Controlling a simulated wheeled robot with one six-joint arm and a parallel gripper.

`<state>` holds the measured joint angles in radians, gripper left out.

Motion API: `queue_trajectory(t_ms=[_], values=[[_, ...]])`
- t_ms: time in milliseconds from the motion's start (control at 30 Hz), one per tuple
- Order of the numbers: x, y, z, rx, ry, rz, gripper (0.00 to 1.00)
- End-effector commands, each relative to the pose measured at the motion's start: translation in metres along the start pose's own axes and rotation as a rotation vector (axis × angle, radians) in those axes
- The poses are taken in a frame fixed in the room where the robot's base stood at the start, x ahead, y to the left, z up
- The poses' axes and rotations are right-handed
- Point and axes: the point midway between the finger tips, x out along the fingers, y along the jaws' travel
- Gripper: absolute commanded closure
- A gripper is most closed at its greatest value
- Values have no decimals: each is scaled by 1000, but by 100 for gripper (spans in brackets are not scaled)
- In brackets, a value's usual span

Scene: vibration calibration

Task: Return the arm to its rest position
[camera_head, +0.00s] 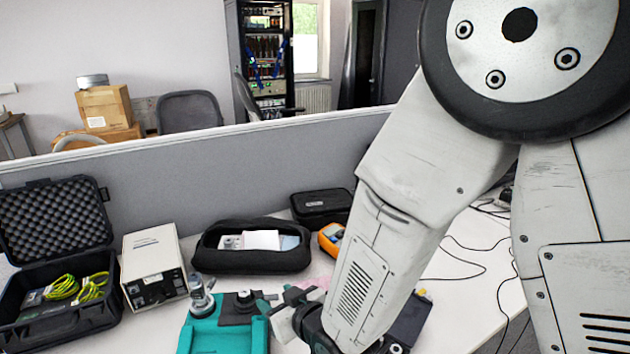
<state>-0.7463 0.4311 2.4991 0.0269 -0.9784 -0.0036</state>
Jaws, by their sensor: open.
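My arm (430,190) fills the right half of the picture. Its forearm slopes down and left over the table. My gripper (278,308) is at the lower end, low in the picture, beside the right side of a teal device (207,335) with metal and black parts on top. The gripper is open; I see nothing held in it. Part of it is hidden by the wrist and forearm, and I cannot tell whether it touches the device.
On the white table (465,262) are an open black case (55,325) with yellow-green cables, a white instrument box (153,262), a black soft pouch (250,262), a small black case (321,206) and an orange meter (331,238). Loose cables lie right. A grey partition (200,175) stands behind.

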Motion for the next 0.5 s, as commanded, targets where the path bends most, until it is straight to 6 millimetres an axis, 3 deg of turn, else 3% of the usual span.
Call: queue_trajectory(t_ms=[100, 267, 500], values=[[-21, 46, -24, 38, -97, 76, 48], [-70, 103, -42, 106, -272, 175, 48], [-181, 161, -53, 238, -531, 303, 48]])
